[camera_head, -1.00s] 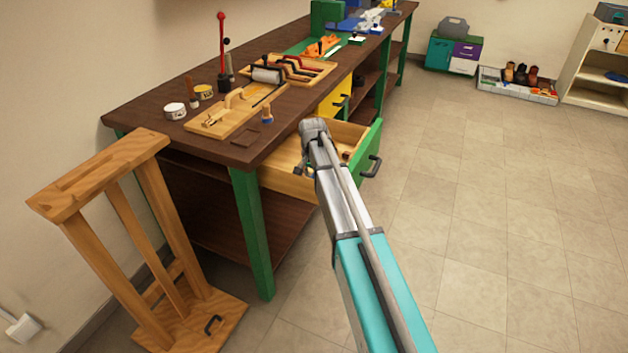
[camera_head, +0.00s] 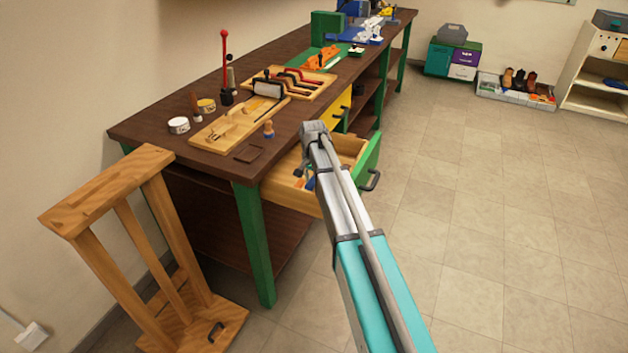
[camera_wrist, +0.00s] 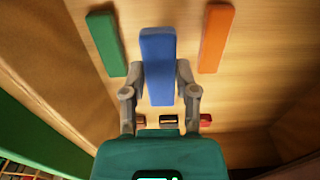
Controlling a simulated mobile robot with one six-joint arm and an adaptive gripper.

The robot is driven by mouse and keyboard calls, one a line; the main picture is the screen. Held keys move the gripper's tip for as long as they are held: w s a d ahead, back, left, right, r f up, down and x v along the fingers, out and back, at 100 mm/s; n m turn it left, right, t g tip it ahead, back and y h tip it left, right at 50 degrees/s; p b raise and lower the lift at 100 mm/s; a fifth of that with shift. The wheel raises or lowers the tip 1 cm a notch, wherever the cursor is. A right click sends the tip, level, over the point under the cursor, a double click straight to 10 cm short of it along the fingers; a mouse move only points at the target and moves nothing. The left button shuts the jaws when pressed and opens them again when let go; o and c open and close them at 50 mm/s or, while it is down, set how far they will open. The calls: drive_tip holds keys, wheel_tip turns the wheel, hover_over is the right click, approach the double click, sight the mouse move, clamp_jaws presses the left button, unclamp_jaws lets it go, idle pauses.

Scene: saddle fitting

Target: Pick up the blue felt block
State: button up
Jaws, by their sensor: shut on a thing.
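The blue felt block (camera_wrist: 158,58) is upright in the middle of the wrist view, between the two fingers of my gripper (camera_wrist: 159,80). The fingers are shut on its sides. Whether the block touches the drawer floor I cannot tell. In the head view my arm reaches over the open drawer (camera_head: 290,190), and the arm hides most of the block and the gripper.
In the drawer, a green block (camera_wrist: 106,43) lies left of the blue one and an orange block (camera_wrist: 215,38) lies right. Small dark and red pieces (camera_wrist: 205,120) lie nearer. The workbench (camera_head: 150,130) holds tools. A wooden stand (camera_head: 110,190) stands at left.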

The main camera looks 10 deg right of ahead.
sight(313, 180)
drive_tip(key=shift+r+p, duration=2)
drive_tip(key=shift+r, duration=0.45)
